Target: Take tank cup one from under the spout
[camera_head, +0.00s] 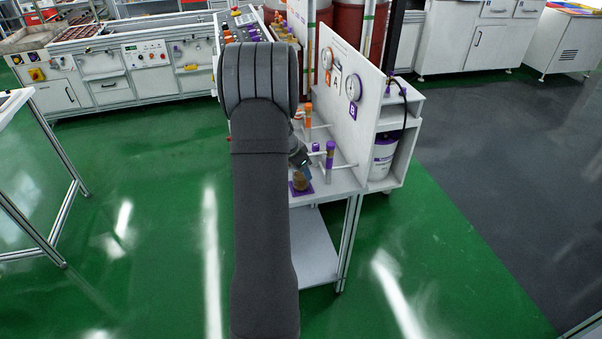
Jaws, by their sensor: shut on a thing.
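A small brown cup (301,182) stands at a purple square pad (296,193) on the front of the white bench. My gripper (306,171) is just above and beside this cup, small and partly hidden behind my arm. Its jaws are shut on the cup as far as I can see; the fingertips are hard to make out. A purple spout (330,151) stands right of the cup, on a pale pipe. An orange spout (308,114) is further back. The bench left of the cup is hidden by my arm.
A white upright panel (340,85) with gauges rises behind the spouts. A white and purple canister (383,157) sits in the cabinet at right. Dark red tanks (347,24) stand behind. A lower white shelf (315,255) is under the bench. Green floor lies open at left.

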